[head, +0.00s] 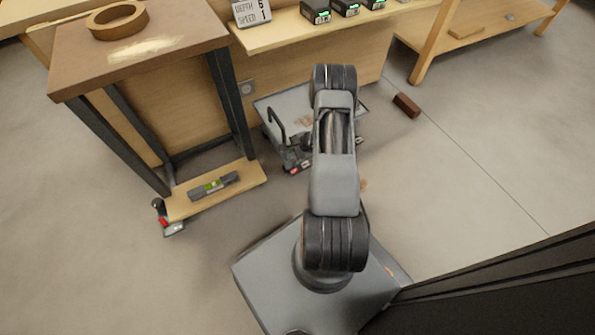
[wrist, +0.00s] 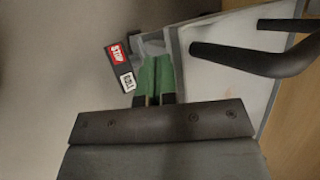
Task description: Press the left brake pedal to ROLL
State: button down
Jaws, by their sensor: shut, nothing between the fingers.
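A dark brake pedal (wrist: 121,68) with a red STOP label and a white ROLL label shows in the wrist view. The green fingers of my gripper (wrist: 157,62) are shut and empty, right beside the pedal's right side. I cannot tell whether they touch it. In the head view, a red-and-white-marked pedal (head: 293,169) sits at the front of a low grey tray-like base (head: 270,103), just left of my arm. Another red-marked pedal (head: 171,226) is further left, by the table's front leg.
A black hooked bar (wrist: 250,58) stands close to the right of the fingers. The table (head: 180,45) bears a round ring (head: 117,20); its low shelf (head: 180,205) holds a grey-green level (head: 214,186). A brown block (head: 406,105) lies on the otherwise open floor at right.

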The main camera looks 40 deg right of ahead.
jog(key=shift+m+h, duration=0.3)
jog(key=shift+m, duration=0.2)
jog(key=f, duration=0.3)
jog(key=d+f+b, duration=0.1)
jog(key=shift+s+f, duration=0.25)
jog(key=shift+s, duration=0.05)
jog(key=b, duration=0.4)
send_over(299, 169)
jog(key=f, duration=0.6)
jog(key=shift+a+f, duration=0.15)
jog(key=shift+a, duration=0.2)
jog(key=shift+d+f, duration=0.15)
jog(key=shift+f, duration=0.45)
jog(key=shift+d+f, duration=0.15)
jog(key=shift+f, duration=0.4)
jog(key=shift+f, duration=0.1)
jog(key=shift+d+f, duration=0.1)
jog(key=shift+f, duration=0.2)
jog(key=shift+f, duration=0.25)
dwell(0.7)
jog(key=shift+r+p, duration=0.15)
jog(key=shift+p, duration=0.15)
